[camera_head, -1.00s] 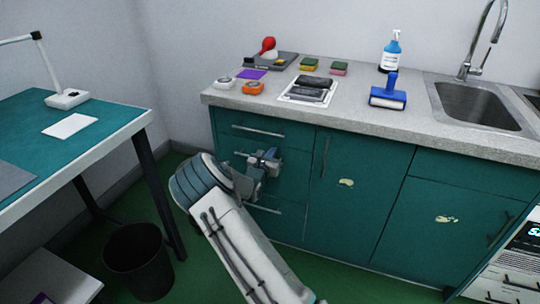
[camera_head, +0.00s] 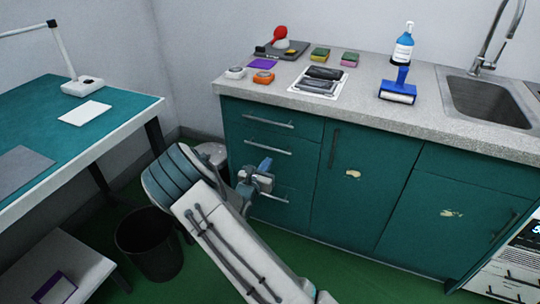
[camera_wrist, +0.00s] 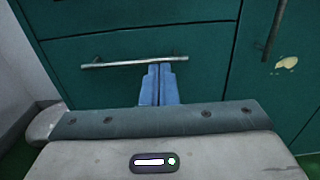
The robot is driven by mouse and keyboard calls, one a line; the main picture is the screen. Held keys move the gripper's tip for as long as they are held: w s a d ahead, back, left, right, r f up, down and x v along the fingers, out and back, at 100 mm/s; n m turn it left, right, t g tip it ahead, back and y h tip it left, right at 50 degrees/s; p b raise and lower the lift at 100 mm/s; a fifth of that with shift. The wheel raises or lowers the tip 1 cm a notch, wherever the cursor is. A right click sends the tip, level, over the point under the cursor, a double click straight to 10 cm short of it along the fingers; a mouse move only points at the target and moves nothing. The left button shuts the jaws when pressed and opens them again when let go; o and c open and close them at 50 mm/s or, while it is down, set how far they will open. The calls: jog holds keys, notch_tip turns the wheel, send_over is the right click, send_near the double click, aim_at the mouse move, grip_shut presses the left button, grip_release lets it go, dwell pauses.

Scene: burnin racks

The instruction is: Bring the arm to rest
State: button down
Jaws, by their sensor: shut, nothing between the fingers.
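My gripper (camera_head: 265,164) is low in front of the green drawers (camera_head: 262,131), left of the cabinet doors. In the wrist view its two blue fingers (camera_wrist: 157,85) are together with nothing between them. Their tips appear just below or over a metal drawer handle (camera_wrist: 134,62); I cannot tell whether they touch it. My arm is bent and reaches up from the bottom of the head view, below counter height.
A green-topped table (camera_head: 40,120) stands at left. A black bin (camera_head: 150,245) stands near my arm.

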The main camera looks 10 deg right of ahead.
jog(key=s+d+r+m+g+p, duration=0.4)
jog(key=s+d+r+m+g, duration=0.15)
jog(key=s+r+m, duration=0.3)
jog(key=s+d+r+m+g+p, duration=0.3)
jog(key=s+d+r+m+g, duration=0.2)
jog(key=s+r+m+g, duration=0.3)
jog(key=s+a+r+m+t+y+p, duration=0.1)
jog(key=s+a+r+m+y+p, duration=0.3)
jog(key=s+r, duration=0.4)
jog(key=s+a+r+m+t+y+p, duration=0.1)
jog(key=s+a+r+m+y+p, duration=0.4)
jog(key=s, duration=0.7)
jog(key=shift+s+a+r+m+y+p, duration=0.3)
jog(key=shift+a+r+m+y, duration=0.6)
jog(key=shift+a+r+m, duration=0.95)
jog(key=shift+d+r, duration=0.25)
jog(key=shift+d, duration=0.2)
